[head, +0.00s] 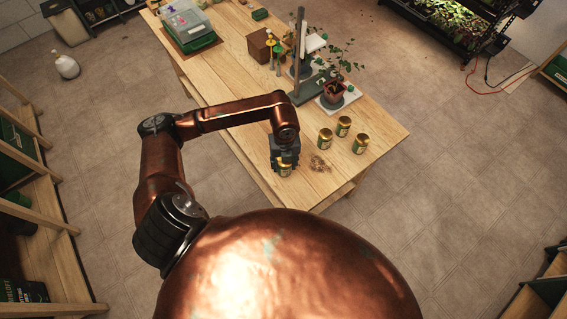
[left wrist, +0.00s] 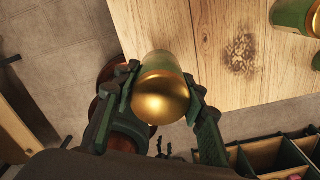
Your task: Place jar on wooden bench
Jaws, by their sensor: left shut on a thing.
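A jar with a gold lid and green body (left wrist: 163,90) is held between the fingers of my left gripper (left wrist: 160,100). In the head view the held jar (head: 285,171) shows just below my left gripper (head: 285,163), at the left front edge of the wooden bench (head: 233,105). The bench top (left wrist: 215,40) also shows behind the jar in the left wrist view. I cannot tell whether the jar touches the bench. My right gripper is in neither view.
Three similar jars (head: 325,138) stand on the bench to the right of my gripper, beside a dark knot in the wood (head: 319,163). A potted plant (head: 335,92) and a wooden box (head: 260,45) stand farther back. The bench's right front corner is clear.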

